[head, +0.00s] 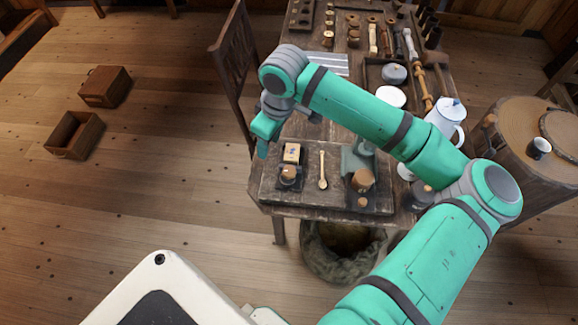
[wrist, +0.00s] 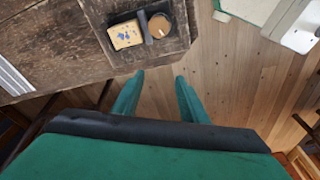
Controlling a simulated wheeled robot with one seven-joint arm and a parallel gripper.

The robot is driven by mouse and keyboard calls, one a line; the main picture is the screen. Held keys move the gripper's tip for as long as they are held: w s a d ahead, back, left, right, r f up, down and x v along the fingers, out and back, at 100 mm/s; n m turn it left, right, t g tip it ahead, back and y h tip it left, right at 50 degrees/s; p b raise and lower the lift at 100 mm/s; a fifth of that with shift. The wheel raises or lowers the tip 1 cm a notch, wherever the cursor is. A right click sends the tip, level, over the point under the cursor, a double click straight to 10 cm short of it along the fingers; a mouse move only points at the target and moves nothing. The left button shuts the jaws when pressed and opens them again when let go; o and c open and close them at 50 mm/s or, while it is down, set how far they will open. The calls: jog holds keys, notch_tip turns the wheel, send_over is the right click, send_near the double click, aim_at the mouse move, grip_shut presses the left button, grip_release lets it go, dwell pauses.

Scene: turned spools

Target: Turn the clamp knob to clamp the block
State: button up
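The clamp is a small dark fixture (head: 291,186) near the front left corner of the wooden table. Its round brown wooden knob (head: 288,173) is at the front, and a pale yellow block (head: 291,153) with blue marks sits behind it. In the wrist view the block (wrist: 126,34) and the knob (wrist: 159,25) lie on either side of a dark upright bar (wrist: 144,27). My gripper (wrist: 160,76) is open and empty, its two green fingers apart. In the head view it hangs left of the clamp, beyond the table edge, touching nothing.
A grey-green device with a wooden ball (head: 362,180) stands farther right. A chair (head: 233,65) is at the table's left side. A basket (head: 342,250) stands below the front edge. The floor at left is mostly open.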

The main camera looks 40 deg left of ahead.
jog(key=h, duration=0.2)
send_over(289, 170)
notch_tip(289, 170, down, 10)
jog(key=shift+f, duration=0.25)
jog(key=c, duration=0.8)
